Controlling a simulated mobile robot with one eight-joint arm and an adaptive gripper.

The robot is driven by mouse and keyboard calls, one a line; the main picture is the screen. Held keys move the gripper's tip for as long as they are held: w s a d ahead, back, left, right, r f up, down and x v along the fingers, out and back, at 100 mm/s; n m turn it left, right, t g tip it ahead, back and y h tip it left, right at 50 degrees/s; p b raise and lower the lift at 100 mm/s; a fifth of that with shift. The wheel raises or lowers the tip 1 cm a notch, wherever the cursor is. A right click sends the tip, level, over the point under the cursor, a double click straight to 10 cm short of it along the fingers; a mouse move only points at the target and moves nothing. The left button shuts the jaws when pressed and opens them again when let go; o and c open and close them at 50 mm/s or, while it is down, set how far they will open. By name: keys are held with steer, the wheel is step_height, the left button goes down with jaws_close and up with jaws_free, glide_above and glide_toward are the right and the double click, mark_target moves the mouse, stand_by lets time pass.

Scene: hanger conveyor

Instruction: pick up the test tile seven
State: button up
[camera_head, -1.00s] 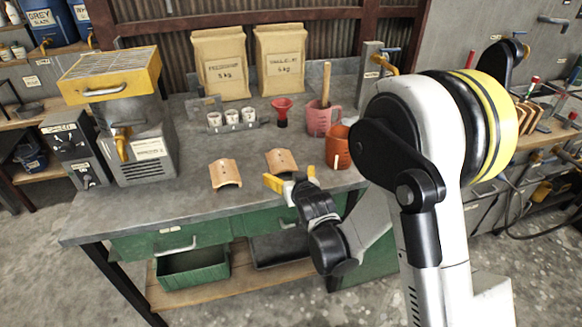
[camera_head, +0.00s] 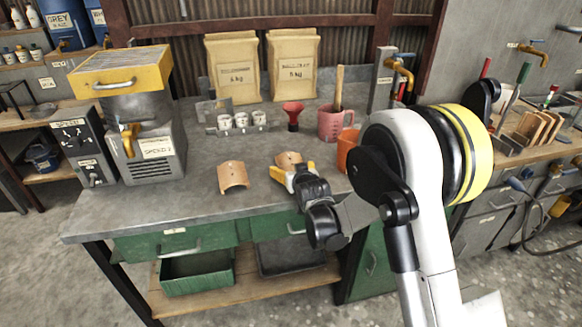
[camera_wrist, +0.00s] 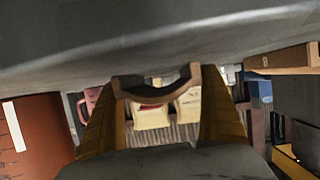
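Two curved terracotta tiles lie arch-up on the grey bench: a left tile (camera_head: 233,177) and a right tile (camera_head: 288,158). Their markings are too small to read, so I cannot tell which is number seven. My gripper (camera_head: 291,172), with yellow fingers, is at the near edge of the right tile and hides part of it. In the wrist view, which appears upside down, the right tile's arched end (camera_wrist: 157,91) shows between the two spread fingers (camera_wrist: 157,85). The fingers are open; whether either touches the tile is not clear.
An orange cup (camera_head: 347,152) stands close to the right of my gripper, with a pink jug (camera_head: 330,124) behind it. The bench front (camera_head: 200,208) is clear.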

steer(key=c, duration=1)
steer(key=shift+o, duration=0.2)
steer(key=shift+r, duration=0.1)
steer(key=shift+r+p, duration=0.3)
steer(key=shift+r, duration=0.1)
steer(key=r+p, duration=0.1)
steer(key=r, duration=0.2)
steer(key=r+p, duration=0.1)
steer(key=r, duration=0.2)
steer(key=d+r+p, duration=0.1)
steer(key=r+p, duration=0.1)
steer(key=r, duration=0.1)
steer(key=shift+s, duration=0.4)
steer(key=s+d+r+m+h, duration=0.2)
steer(key=s+d+m+h, duration=0.1)
steer(key=s+d, duration=0.7)
steer(key=s+d+r+m+h, duration=0.3)
steer(key=s+d+h, duration=0.1)
steer(key=s+d, duration=0.5)
steer(key=shift+s+d+r+h, duration=0.3)
steer(key=shift+s+d, duration=0.1)
steer(key=shift+d, duration=0.75)
